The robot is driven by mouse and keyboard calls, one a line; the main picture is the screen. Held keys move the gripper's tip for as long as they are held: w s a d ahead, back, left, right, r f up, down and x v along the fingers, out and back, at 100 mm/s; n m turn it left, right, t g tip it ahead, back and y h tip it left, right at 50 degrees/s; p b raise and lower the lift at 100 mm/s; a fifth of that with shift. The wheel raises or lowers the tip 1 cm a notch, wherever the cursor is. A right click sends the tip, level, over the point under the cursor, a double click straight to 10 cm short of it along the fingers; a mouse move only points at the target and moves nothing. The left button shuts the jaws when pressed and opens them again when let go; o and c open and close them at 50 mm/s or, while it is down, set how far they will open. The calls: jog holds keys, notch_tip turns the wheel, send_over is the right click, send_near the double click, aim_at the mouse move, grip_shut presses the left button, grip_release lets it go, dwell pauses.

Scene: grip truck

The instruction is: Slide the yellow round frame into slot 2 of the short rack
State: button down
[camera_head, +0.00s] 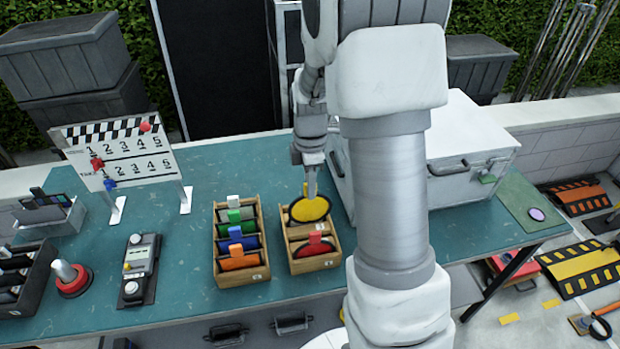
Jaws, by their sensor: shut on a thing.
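The yellow round frame (310,209) has a dark rim and hangs upright from my gripper (311,193), which is shut on its top edge. It is over the rear part of the short wooden rack (318,264). I cannot tell whether its lower edge is inside a slot or just above it. A red round frame (314,248) with a red tab stands in the front part of the same rack. The yellow frame hides part of the rack's rear slots, and slot numbers are not readable.
A longer wooden rack (243,276) with white, green, blue and orange tabbed frames stands close on the left. A white case (462,150) is behind on the right. A numbered slate board (122,150) stands at the left. The teal table (188,255) has free room left of the long rack.

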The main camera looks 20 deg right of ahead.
jog(key=b, duration=0.4)
send_over(310, 217)
jog(key=shift+w+d+f, duration=0.1)
jog(key=shift+f, duration=2.5)
jog(key=shift+f+b, duration=0.45)
jog(key=shift+f, duration=0.2)
jog(key=shift+f+b, duration=2.15)
jog(key=shift+f, duration=0.4)
jog(key=c, duration=0.8)
grip_release()
jog(key=shift+r, duration=0.1)
notch_tip(310, 217, up, 17)
jog(key=shift+r+p, duration=0.2)
jog(key=shift+p, duration=0.3)
